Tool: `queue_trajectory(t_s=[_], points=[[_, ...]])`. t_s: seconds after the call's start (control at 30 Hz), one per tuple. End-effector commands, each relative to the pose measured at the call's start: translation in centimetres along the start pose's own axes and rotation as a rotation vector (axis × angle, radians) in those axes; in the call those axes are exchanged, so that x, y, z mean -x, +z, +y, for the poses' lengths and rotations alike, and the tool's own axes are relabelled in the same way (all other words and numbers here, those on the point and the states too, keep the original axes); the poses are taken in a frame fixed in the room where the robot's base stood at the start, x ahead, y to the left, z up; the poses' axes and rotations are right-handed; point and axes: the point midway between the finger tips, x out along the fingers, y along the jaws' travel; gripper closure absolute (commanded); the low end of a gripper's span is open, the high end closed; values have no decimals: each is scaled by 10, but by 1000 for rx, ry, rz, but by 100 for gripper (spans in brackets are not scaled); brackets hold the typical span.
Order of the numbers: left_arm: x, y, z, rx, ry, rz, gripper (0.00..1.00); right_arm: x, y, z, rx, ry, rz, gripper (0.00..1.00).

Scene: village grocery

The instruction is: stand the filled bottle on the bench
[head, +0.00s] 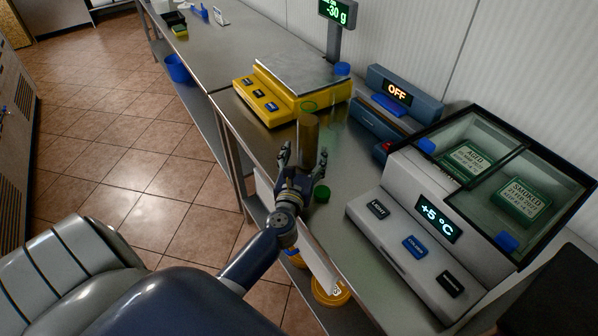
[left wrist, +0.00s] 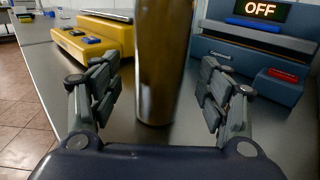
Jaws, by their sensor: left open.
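The filled bottle (head: 308,135), amber-brown with a green ring at its top, stands upright on the steel bench (head: 345,215). In the left wrist view the bottle (left wrist: 160,60) rises between my fingers, its base on the bench top and its top out of frame. My left gripper (head: 303,156) is open around the bottle's near side. In the left wrist view, gaps show between both fingers (left wrist: 160,92) and the bottle. My right gripper is not in view.
A yellow scale (head: 290,85) stands behind the bottle. A blue-grey sealer (head: 375,125) reading OFF and a cold display case (head: 425,225) stand to the right. A green cap (head: 321,194) lies close to my gripper. A blue-capped clear bottle (head: 342,69) is near the scale.

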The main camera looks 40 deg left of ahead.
Motion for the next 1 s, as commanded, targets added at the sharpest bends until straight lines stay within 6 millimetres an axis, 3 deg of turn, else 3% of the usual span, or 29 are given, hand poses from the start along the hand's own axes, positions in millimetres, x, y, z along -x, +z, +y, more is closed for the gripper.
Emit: queue_trajectory(t_s=[0.2, 0.4, 1.0], points=[[50, -3, 0, 0, 0, 2, 30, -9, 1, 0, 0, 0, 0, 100], [78, -2, 0, -1, 0, 0, 30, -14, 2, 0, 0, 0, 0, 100], [86, 0, 0, -1, 1, -1, 30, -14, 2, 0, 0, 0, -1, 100]])
